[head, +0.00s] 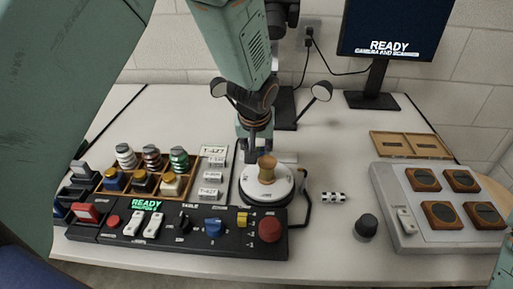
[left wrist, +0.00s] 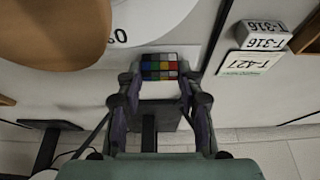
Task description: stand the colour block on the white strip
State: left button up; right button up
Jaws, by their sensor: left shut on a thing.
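The colour block (left wrist: 160,67), with a grid of coloured patches, shows between the fingertips of my left gripper (left wrist: 160,84) in the left wrist view. The gripper is shut on it. In the head view my left gripper (head: 258,146) points down just behind the round turntable, and it hides the block. A white strip (head: 287,157) lies on the table behind the turntable, partly hidden by the gripper. It shows in the left wrist view as a pale band (left wrist: 186,52) beside the block. I cannot tell whether the block touches it. My right gripper is out of view.
A brown turned piece (head: 267,163) stands on the white turntable (head: 262,190), close to my gripper. Label cards (head: 213,157) and a wooden tray of jars (head: 148,180) are left. A control panel (head: 180,235) is in front. A grey board (head: 430,215) is right.

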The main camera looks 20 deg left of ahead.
pick_arm(q)
jog(key=shift+a+r, duration=0.1)
jog(key=o, duration=1)
jog(key=shift+f, duration=0.2)
jog(key=shift+r, duration=0.1)
